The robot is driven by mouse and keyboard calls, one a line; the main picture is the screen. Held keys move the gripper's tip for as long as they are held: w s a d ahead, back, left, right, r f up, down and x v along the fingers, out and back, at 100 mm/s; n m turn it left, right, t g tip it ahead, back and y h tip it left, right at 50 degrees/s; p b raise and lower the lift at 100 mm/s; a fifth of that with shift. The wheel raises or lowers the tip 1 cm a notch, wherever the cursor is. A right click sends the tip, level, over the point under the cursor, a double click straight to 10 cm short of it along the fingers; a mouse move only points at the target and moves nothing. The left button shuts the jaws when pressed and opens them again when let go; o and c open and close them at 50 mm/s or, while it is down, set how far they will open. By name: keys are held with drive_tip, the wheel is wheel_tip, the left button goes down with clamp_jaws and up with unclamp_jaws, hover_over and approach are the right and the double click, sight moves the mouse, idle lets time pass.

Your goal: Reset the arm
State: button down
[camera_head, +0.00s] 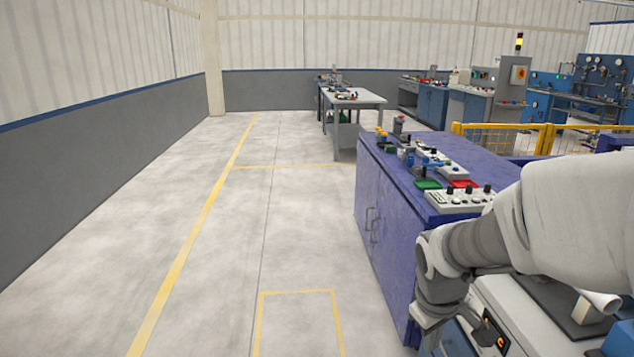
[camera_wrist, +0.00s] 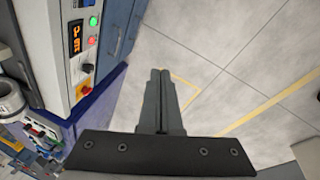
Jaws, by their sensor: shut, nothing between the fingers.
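My gripper (camera_wrist: 160,78) shows in the wrist view with its two dark fingers together and nothing between them. It points over the bare floor, beside a grey machine panel at the left of that view. In the head view my white and grey arm reaches in from the right edge and bends down in front of the blue cabinet (camera_head: 385,230).
A grey machine (camera_head: 530,325) stands under my arm; its panel (camera_wrist: 78,50) has a lit display and buttons. Control boxes (camera_head: 460,198) sit on the blue cabinet. A workbench (camera_head: 350,100) and yellow railing (camera_head: 500,135) stand farther back. The floor (camera_head: 200,240) at left is clear.

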drive_tip(key=s+a+r+m+t+y, duration=0.1)
drive_tip(key=s+a+r+m+t, duration=0.15)
drive_tip(key=s+r, duration=0.4)
drive_tip(key=s+a+r+m+t+y, duration=0.1)
drive_tip(key=s+a+r+m, duration=0.2)
drive_tip(key=s+r, duration=0.3)
wheel_tip(320, 180, up, 13)
drive_tip(key=s+p, duration=0.1)
drive_tip(key=p, duration=1.3)
